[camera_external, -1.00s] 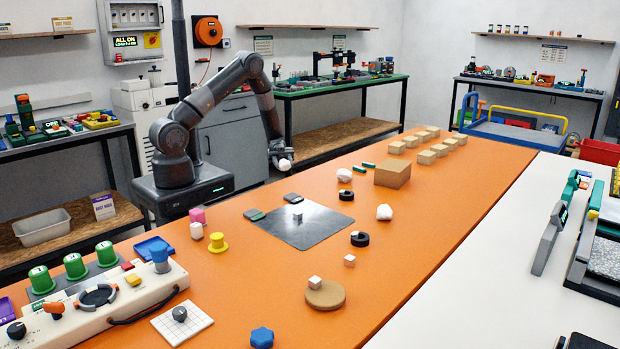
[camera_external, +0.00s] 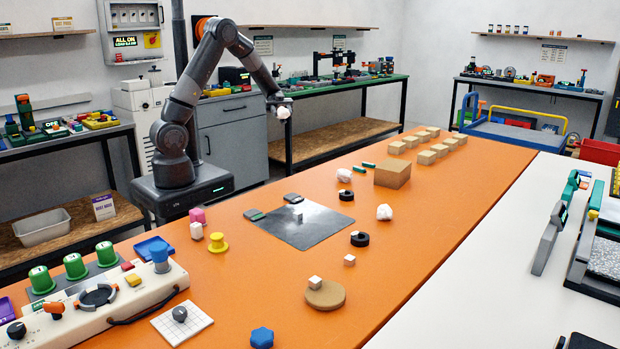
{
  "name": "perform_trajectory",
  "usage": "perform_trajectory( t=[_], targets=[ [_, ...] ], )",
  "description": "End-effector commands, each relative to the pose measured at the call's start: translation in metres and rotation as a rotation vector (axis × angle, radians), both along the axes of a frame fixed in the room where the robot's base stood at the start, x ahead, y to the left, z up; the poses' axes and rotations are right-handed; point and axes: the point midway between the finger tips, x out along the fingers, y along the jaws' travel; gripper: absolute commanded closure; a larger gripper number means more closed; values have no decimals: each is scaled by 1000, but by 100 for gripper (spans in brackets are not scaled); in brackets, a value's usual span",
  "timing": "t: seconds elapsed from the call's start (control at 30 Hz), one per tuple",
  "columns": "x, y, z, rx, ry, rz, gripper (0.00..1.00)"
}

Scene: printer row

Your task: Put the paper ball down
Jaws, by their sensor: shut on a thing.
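My gripper (camera_external: 282,108) points down and is shut on a white crumpled paper ball (camera_external: 283,113). The fingertips are small in this view and partly hidden by the ball.
A dark mat (camera_external: 300,235) with a small grey cube lies mid-table. Black rings (camera_external: 360,239), a cardboard box (camera_external: 392,173) and a yellow spool (camera_external: 217,243) stand around it. The table's right part is mostly clear.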

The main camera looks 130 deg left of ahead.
Motion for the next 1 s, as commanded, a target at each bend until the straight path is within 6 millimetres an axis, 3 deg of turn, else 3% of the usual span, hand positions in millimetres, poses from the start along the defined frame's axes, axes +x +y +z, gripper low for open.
perform_trajectory(
  t=[0.07,0.27,0.47,0.8,1.0],
  targets=[
    [0,0,13,4,-1,-1,76],
    [40,11,6,-2,0,45,76],
    [99,24,2,-4,1,121,76],
    [260,38,7,-12,2,376,76],
    [334,30,11,-17,5,517,77]
  ],
)
